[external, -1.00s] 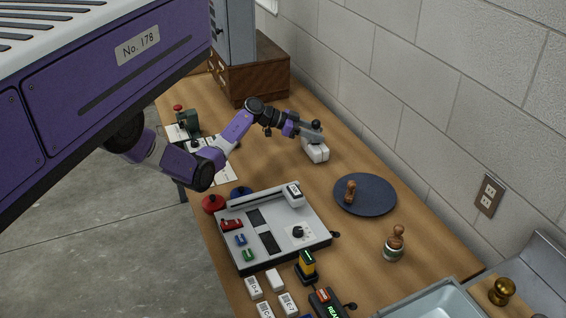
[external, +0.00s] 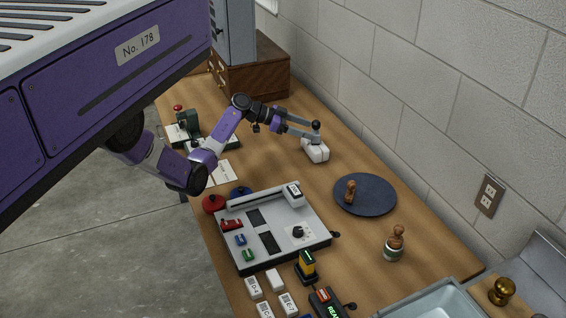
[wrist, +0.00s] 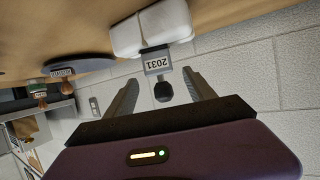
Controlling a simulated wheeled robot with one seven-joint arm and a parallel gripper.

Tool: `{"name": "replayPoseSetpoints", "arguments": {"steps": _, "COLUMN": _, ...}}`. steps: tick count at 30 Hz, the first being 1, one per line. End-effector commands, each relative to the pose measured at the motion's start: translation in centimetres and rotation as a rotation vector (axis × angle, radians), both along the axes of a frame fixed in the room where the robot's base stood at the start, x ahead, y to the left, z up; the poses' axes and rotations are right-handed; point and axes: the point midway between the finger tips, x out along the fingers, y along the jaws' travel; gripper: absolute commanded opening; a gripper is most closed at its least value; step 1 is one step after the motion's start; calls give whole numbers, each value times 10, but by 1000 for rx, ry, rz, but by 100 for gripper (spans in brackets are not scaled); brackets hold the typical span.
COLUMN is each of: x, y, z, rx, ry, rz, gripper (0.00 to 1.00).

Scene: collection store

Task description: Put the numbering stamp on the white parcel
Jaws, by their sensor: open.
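The numbering stamp (external: 316,127) has a black knob and stands upright on top of the white parcel (external: 316,152), on the far part of the table. In the wrist view its grey body with a "2031" plate (wrist: 157,64) rests against the parcel (wrist: 140,35). My gripper (external: 304,129) is open and holds nothing. In the wrist view its two fingers (wrist: 160,77) lie to either side of the stamp's black knob, with clear gaps. The stamp's underside is hidden.
A dark blue disc (external: 378,205) bears a wooden-handled stamp (external: 350,191). Another wooden-handled stamp (external: 394,242) stands nearer. A grey tray (external: 308,243) with small coloured items sits in front. A wooden cabinet (external: 268,80) stands behind, and the wall borders the right side.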

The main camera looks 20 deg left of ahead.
Motion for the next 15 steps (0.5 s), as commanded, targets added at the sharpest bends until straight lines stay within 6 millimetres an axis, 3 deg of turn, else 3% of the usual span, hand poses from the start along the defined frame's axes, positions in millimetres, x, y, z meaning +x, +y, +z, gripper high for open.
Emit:
{"name": "replayPoseSetpoints", "arguments": {"steps": 6, "x": -16, "y": 39, "z": 16, "rx": 0, "ry": -1, "rz": 3, "gripper": 63}}
{"name": "replayPoseSetpoints", "arguments": {"steps": 15, "x": -26, "y": 63, "z": 28, "rx": 0, "ry": 0, "rz": 1, "gripper": 63}}
